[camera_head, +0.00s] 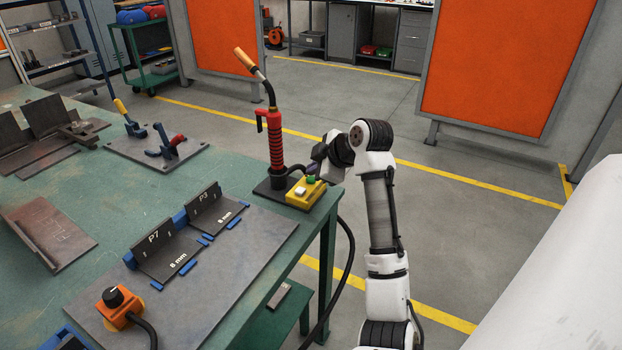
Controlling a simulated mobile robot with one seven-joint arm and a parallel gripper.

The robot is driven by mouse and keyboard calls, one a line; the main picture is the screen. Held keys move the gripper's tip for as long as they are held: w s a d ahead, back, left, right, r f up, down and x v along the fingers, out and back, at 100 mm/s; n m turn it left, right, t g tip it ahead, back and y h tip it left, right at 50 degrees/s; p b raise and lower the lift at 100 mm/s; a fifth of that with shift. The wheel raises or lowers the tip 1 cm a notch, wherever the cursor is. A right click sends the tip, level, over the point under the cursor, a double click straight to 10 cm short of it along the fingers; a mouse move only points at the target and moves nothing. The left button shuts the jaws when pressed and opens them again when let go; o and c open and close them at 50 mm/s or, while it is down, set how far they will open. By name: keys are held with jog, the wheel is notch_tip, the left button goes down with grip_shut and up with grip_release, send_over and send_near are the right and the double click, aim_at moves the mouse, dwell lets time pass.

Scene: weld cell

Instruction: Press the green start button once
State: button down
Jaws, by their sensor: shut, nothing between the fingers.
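The green start button (310,180) sits on a small yellow box (304,203) at the table's right edge, beside a paler button (300,191). My arm comes from the lower right and bends over toward the box. My gripper (312,169) is shut and empty, its dark tip close to the green button, just behind and above it in the picture. I cannot tell whether the tip touches the button.
A red welding torch (275,138) stands upright on a dark base just left of the box. Plates P7 (167,253) and P3 (211,209), clamps (167,146) and an orange knob box (121,308) are on the green table (100,190). A black cable (346,262) hangs off the right edge.

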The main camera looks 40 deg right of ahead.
jog(key=shift+f, duration=0.55)
dwell(0.7)
jog(key=shift+r, duration=0.1)
jog(key=shift+r+p, duration=0.4)
jog(key=shift+r, duration=0.35)
jog(key=shift+r+p, duration=1.85)
jog(key=shift+r, duration=0.75)
jog(key=shift+f, duration=0.1)
